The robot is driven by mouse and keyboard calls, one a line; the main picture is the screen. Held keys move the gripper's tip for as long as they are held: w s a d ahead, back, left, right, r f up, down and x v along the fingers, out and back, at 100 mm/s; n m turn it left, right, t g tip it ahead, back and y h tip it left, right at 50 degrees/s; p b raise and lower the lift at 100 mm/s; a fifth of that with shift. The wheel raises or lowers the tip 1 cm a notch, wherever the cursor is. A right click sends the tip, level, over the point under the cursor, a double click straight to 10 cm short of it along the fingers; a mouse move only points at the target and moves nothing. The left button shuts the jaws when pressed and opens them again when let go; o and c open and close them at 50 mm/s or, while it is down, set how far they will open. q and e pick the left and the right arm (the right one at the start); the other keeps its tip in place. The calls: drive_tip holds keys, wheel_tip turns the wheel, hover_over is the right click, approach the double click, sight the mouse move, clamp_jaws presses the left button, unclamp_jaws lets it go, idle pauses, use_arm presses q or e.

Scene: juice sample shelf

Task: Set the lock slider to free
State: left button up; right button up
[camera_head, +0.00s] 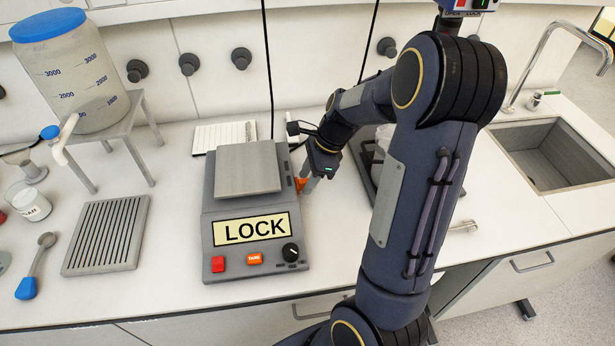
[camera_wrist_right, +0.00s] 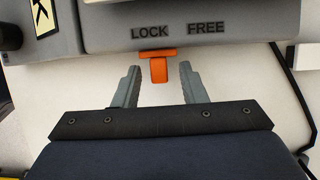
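The grey scale (camera_head: 255,205) stands on the bench, and its display (camera_head: 254,229) reads LOCK. Its orange lock slider (camera_head: 301,183) is on the right side wall, partly covered by my right gripper (camera_head: 308,178). In the right wrist view the slider (camera_wrist_right: 158,66) sits below the LOCK label (camera_wrist_right: 149,32), left of the FREE label (camera_wrist_right: 206,27). My right gripper (camera_wrist_right: 159,80) is open there, one finger on each side of the slider's tab, with a visible gap on both sides. My left gripper is not in view.
A slotted grey rack (camera_head: 106,236) and a stand with a blue-lidded tank (camera_head: 72,75) are at the left. A notepad (camera_head: 224,136) lies behind the scale. The sink (camera_head: 555,155) is at the right. Black cables hang behind the scale.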

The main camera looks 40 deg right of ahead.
drive_tip(key=shift+f, duration=0.2)
drive_tip(key=shift+c, duration=0.5)
clamp_jaws()
drive_tip(key=shift+w+d+r+p, duration=0.15)
drive_tip(key=shift+w+d, duration=0.2)
drive_tip(key=shift+w, duration=0.3)
drive_tip(key=shift+w+d+f+p, duration=0.15)
drive_tip(key=shift+w+d, duration=0.15)
drive_tip(key=shift+w, duration=0.35)
drive_tip(key=shift+w+d+r+p, duration=0.15)
drive_tip(key=shift+w+d, duration=0.2)
drive_tip(key=shift+w, duration=0.3)
drive_tip(key=shift+o, duration=0.5)
unclamp_jaws()
drive_tip(key=shift+w, duration=0.1)
